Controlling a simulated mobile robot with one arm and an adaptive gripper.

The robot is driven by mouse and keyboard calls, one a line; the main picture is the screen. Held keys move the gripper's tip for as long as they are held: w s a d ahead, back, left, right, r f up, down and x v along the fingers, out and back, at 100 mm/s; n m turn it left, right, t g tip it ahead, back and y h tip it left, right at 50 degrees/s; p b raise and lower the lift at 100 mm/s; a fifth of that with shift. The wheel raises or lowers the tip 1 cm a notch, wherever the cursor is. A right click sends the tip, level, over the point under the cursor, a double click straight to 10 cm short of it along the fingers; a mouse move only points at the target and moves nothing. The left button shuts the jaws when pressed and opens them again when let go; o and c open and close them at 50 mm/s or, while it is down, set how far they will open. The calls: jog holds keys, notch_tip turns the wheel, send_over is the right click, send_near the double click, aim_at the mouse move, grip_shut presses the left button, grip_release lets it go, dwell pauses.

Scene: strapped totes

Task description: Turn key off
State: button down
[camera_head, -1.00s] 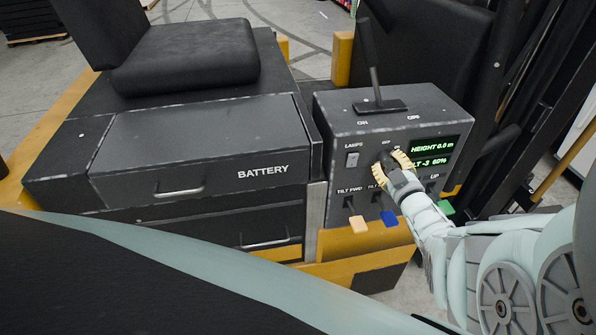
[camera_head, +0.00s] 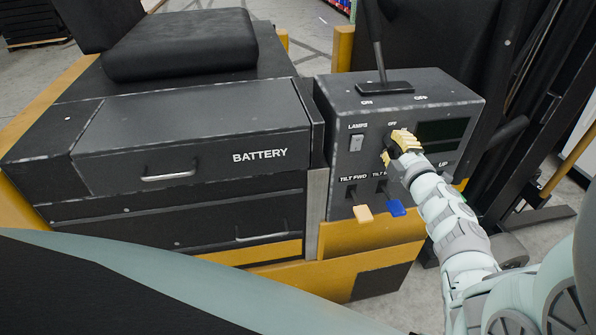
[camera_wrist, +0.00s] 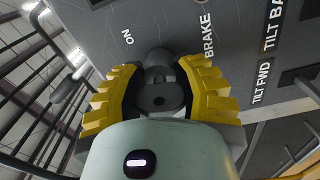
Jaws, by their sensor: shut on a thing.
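The dark key knob (camera_head: 387,157) is on the front of a grey control box (camera_head: 340,110), under a small OFF label. My gripper (camera_head: 399,148) reaches it from the lower right. In the wrist view, the dark knob (camera_wrist: 160,75) sits between the yellow ridged fingers of my gripper (camera_wrist: 160,92), which are closed around it from both sides. My fingers hide part of the knob in the head view. The display (camera_head: 441,133) beside it is dark, with no text.
A lamps switch (camera_head: 356,143) is left of the key. A tall black lever (camera_head: 379,62) stands on the box. A battery drawer (camera_head: 200,145) is at left.

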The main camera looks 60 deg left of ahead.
jog(key=shift+s+a+n+b, duration=0.1)
jog(key=shift+n+b, duration=0.5)
jog(key=shift+n, duration=0.3)
jog(key=shift+r, duration=0.1)
jog(key=c, duration=0.5)
grip_release()
jog(key=shift+d, duration=0.2)
jog(key=v, duration=1.1)
jog(key=shift+d, duration=0.45)
jog(key=shift+s, duration=0.1)
